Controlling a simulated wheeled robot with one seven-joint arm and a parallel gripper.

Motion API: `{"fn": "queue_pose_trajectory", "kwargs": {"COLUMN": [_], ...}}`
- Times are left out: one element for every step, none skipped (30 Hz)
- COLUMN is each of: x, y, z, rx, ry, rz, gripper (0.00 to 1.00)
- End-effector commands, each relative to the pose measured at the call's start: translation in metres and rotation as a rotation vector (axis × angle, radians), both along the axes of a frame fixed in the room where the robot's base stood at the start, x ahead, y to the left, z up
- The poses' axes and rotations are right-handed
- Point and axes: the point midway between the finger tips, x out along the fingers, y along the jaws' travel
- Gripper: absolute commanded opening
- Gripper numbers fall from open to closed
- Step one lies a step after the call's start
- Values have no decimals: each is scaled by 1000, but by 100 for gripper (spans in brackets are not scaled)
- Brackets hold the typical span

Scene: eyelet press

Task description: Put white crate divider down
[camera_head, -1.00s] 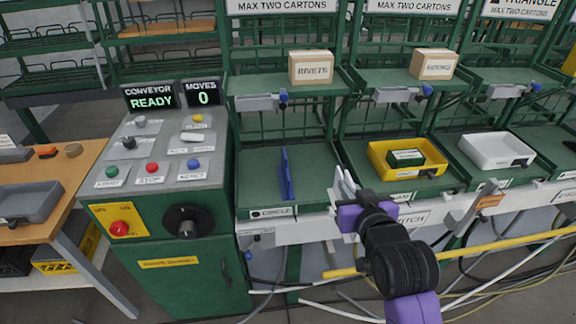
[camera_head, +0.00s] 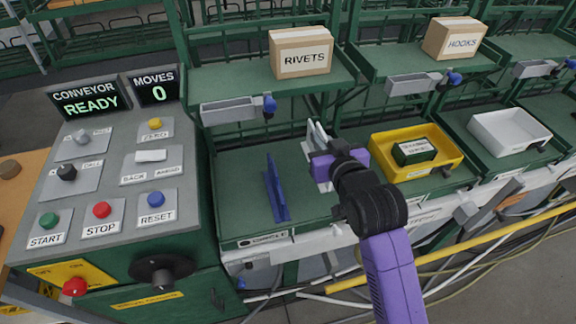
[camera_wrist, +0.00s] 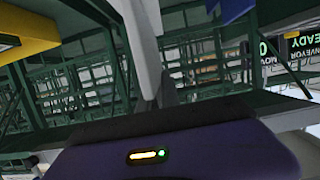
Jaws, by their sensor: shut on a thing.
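My gripper (camera_head: 322,158) is shut on the white crate divider (camera_head: 318,138), a thin upright plate partly hidden behind the gripper. In the wrist view the divider (camera_wrist: 143,45) rises as a pale strip from the gripper's fingers. My gripper is over the left bay (camera_head: 235,180) of the green lower shelf, between a blue divider (camera_head: 279,190) and a yellow crate (camera_head: 437,168). The blue divider stands upright to its left. I cannot tell whether the white divider touches the shelf.
The yellow crate holds a dark green carton (camera_head: 414,151). A white crate (camera_head: 510,134) is in the bay to its right. Cartons marked RIVETS (camera_head: 301,55) and HOOKS (camera_head: 453,41) sit on the shelf above. A control panel (camera_head: 110,190) stands at left. Free shelf surface lies around the blue divider.

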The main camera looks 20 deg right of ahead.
Motion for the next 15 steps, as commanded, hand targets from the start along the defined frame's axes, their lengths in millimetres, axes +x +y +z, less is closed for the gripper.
{"fn": "queue_pose_trajectory", "kwargs": {"x": [-1, -1, -1, -1, -1, -1, -1, -1, -1, -1, -1, -1, -1, -1, -1], "y": [0, 0, 0, 0, 0, 0, 0, 0, 0, 0, 0, 0, 0, 0, 0], "z": [-11, -17, -25, -30, -35, -41, -45, -48, -51, -53, -54, -58, -62, -66, -72], "rx": [1, 1, 1, 0, 0, 0, 0, 0, 0, 0, 0, 0, 0, 0, 0], "ry": [6, 6, 7, 6, 6, 5, 4, 4, 3, 2, 2, 3, 3, 3, 4], "rz": [0, 0, 0, 0, 1, 1, 0, 0, 0, 0, 0, 0, 0, 0, 0], "gripper": [0, 0, 0, 0, 0, 0, 0, 0, 0, 0, 0, 0, 0, 0, 0]}}
